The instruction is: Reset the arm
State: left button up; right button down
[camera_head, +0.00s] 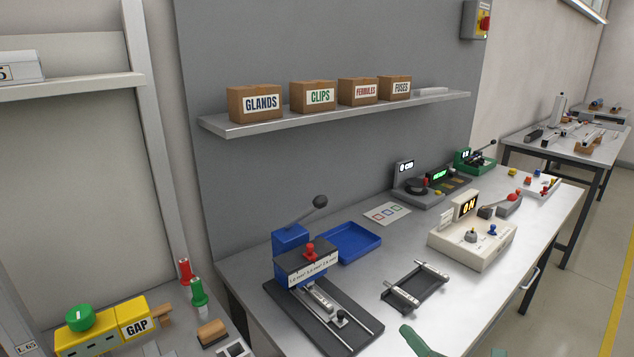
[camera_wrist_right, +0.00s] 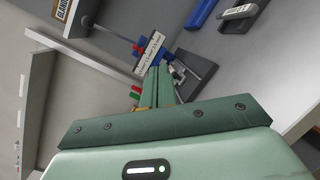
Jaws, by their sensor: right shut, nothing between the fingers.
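My right gripper (camera_wrist_right: 158,80) shows in the right wrist view with its two green fingers together and nothing between them. In the head view only a green part of the right gripper (camera_head: 414,341) shows at the bottom edge, in front of the grey bench (camera_head: 465,290). The rest of that arm is mostly out of the picture. In the wrist view the fingers point toward a blue and dark press-like device, apart from it as far as I can tell. My left gripper is in neither view.
The blue lever device (camera_head: 300,262) stands on the bench near a blue tray (camera_head: 350,243). A dark frame with metal bars (camera_head: 416,288) and a cream switch box (camera_head: 472,245) lie to the right. A shelf (camera_head: 330,115) with labelled boxes hangs above.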

jog(key=s+d+f+m+g+h, duration=0.3)
jog(key=s+d+m+h, duration=0.1)
jog(key=s+m, duration=0.4)
jog(key=s+d+f+m+g+h, duration=0.3)
jog(key=s+d+m+g+h, duration=0.1)
jog(key=s+m, duration=0.4)
jog(key=s+d+f+m+g+h, duration=0.3)
jog(key=s+m+h, duration=0.1)
jog(key=s+m, duration=0.35)
jog(key=s+a+f+m+g+y, duration=0.15)
jog(key=s+f, duration=0.25)
jog(key=f, duration=0.9)
jog(key=s+a+f+g+y, duration=0.2)
jog(key=s+a+f, duration=0.15)
jog(key=f, duration=1.05)
jog(key=s+f+m+g, duration=0.1)
jog(key=s+f, duration=0.5)
jog(key=s, duration=0.4)
jog(key=s+d+f+m+g+y, duration=0.1)
jog(key=s+f+m+g, duration=0.1)
jog(key=s+f, duration=0.5)
jog(key=s, duration=0.3)
jog(key=shift+f, duration=0.3)
